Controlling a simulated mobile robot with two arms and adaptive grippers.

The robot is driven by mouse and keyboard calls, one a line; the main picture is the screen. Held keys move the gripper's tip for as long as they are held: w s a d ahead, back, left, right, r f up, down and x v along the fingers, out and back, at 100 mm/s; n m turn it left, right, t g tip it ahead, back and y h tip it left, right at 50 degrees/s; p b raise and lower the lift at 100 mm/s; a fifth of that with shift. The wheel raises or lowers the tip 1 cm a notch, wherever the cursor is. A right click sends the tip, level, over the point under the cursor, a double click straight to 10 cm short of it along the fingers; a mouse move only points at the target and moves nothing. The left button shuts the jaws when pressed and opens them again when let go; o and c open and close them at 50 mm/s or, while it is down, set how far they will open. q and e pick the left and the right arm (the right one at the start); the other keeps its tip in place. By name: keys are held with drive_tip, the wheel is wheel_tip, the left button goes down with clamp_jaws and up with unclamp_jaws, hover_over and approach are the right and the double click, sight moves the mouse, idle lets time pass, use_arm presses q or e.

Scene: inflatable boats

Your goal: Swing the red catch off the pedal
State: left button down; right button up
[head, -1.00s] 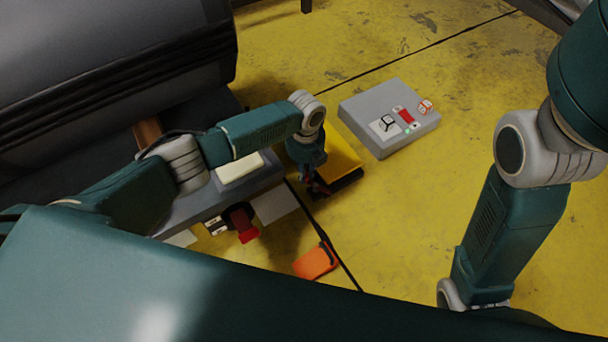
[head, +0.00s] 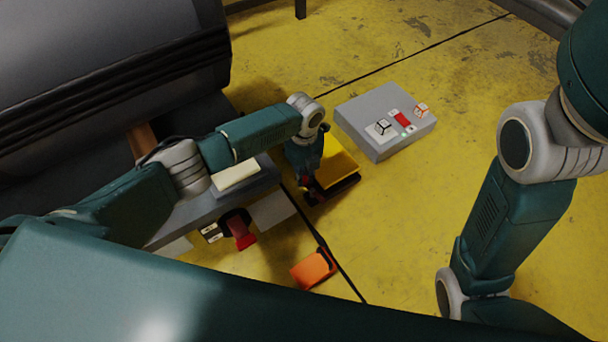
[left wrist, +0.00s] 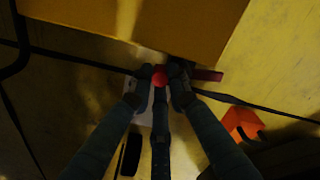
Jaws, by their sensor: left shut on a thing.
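The pedal (head: 340,165) is a yellow block on a dark base, on the floor at the centre of the head view. In the left wrist view the yellow pedal (left wrist: 150,25) fills the top. The red catch (left wrist: 160,75) shows there as a round red knob, with a red bar running right behind one finger, along the pedal's near edge. My left gripper (head: 308,192) is at the pedal's near left corner. In the left wrist view its fingers (left wrist: 160,82) are shut on the red knob. The fingers hide part of the catch. My right gripper is out of view.
A grey box (head: 370,105) with a red patch and cube symbols lies beyond the pedal. An orange object (head: 313,270) lies nearer. A grey unit (head: 210,208) with a red lever (head: 242,232) stands to the left. Yellow floor to the right is clear.

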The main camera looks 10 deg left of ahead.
use_arm(q)
drive_tip(key=c, duration=1.6)
unclamp_jaws()
drive_tip(key=shift+w, duration=0.15)
drive_tip(key=shift+c, duration=0.2)
